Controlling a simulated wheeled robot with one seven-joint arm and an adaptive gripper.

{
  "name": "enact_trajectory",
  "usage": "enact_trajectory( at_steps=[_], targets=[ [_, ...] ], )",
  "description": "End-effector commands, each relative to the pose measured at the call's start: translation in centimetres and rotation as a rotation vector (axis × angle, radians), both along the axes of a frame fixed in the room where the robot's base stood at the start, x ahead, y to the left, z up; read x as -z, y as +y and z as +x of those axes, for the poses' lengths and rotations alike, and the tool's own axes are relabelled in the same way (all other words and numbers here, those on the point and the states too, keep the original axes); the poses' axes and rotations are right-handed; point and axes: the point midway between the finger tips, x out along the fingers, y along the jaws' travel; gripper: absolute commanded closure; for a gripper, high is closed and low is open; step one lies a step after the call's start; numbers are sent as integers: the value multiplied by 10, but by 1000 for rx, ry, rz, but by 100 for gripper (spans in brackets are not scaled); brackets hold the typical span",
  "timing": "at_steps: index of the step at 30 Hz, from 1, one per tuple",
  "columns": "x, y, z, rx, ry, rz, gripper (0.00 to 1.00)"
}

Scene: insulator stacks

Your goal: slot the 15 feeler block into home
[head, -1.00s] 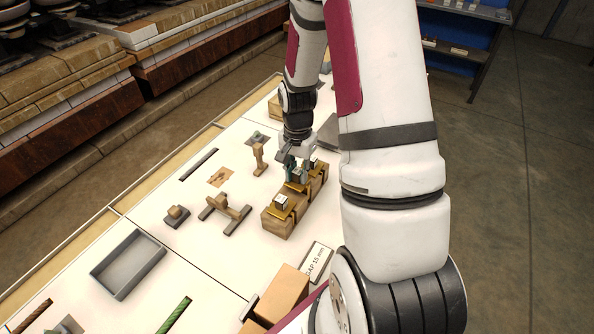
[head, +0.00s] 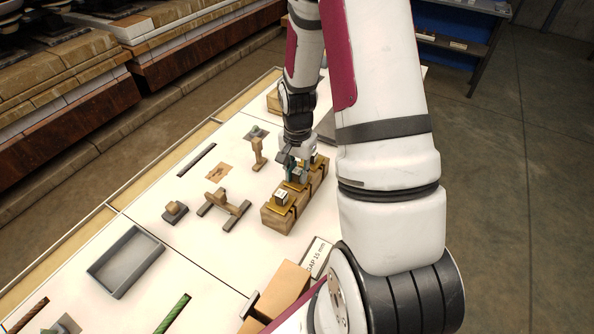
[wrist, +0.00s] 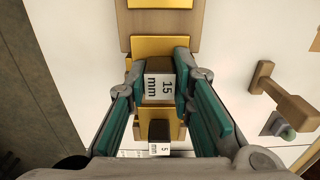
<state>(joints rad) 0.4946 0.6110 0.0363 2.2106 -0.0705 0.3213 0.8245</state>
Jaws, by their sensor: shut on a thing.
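The 15 feeler block (wrist: 159,86), with a white "15 mm" label, sits between the green pads of my gripper (wrist: 160,75) in the wrist view. My gripper is shut on it, over the wooden rack with yellow plates (wrist: 160,18). In the head view my gripper (head: 295,165) is at the middle of the wooden rack (head: 279,220). I cannot tell whether the block is seated in the rack or just above it. A smaller block labelled "5 mm" (wrist: 160,134) stands on the rack nearby in the wrist view.
A block with a white label (head: 281,197) stands on the rack's near end. A wooden stand (head: 257,155), a wooden cradle (head: 223,203) and a grey tray (head: 125,262) are on the white table. A "GAP 15 mm" card (head: 317,257) lies nearer me.

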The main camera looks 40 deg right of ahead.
Motion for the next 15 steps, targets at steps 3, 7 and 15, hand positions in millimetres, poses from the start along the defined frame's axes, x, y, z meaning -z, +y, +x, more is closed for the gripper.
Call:
enact_trajectory(
  at_steps=[3,7,15],
  targets=[
    [0,0,0,0,0,0,61],
    [0,0,0,0,0,0,55],
    [-3,0,0,0,-1,-1,55]
  ],
)
